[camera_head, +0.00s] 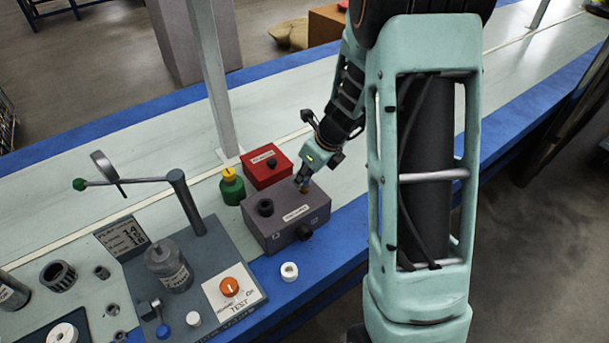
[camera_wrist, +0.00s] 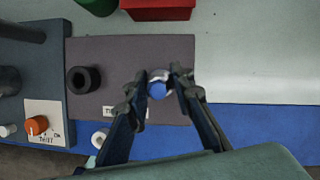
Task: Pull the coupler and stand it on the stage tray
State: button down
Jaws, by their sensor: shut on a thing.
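My gripper (camera_head: 303,184) points down over the right part of a grey-purple block (camera_head: 262,228). In the wrist view its fingers (camera_wrist: 158,84) are closed on a small round part with a silver rim and blue centre, which I take as the coupler (camera_wrist: 158,90). The coupler is upright at the block's top. Whether it is still seated there or lifted slightly, I cannot tell. A black round socket (camera_wrist: 83,79) stands on the block left of the gripper; it also shows in the head view (camera_head: 265,207). No tray is clearly identifiable as the stage tray.
A grey station plate (camera_head: 213,250) with lever arm (camera_head: 135,181), orange knob (camera_head: 229,286) and a jar (camera_head: 168,266) lies left. A white ring (camera_head: 289,271) sits in front. The bench right of the block is clear.

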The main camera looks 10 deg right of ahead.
jog(key=shift+r+p, duration=1.9)
jog(key=shift+r, duration=0.05)
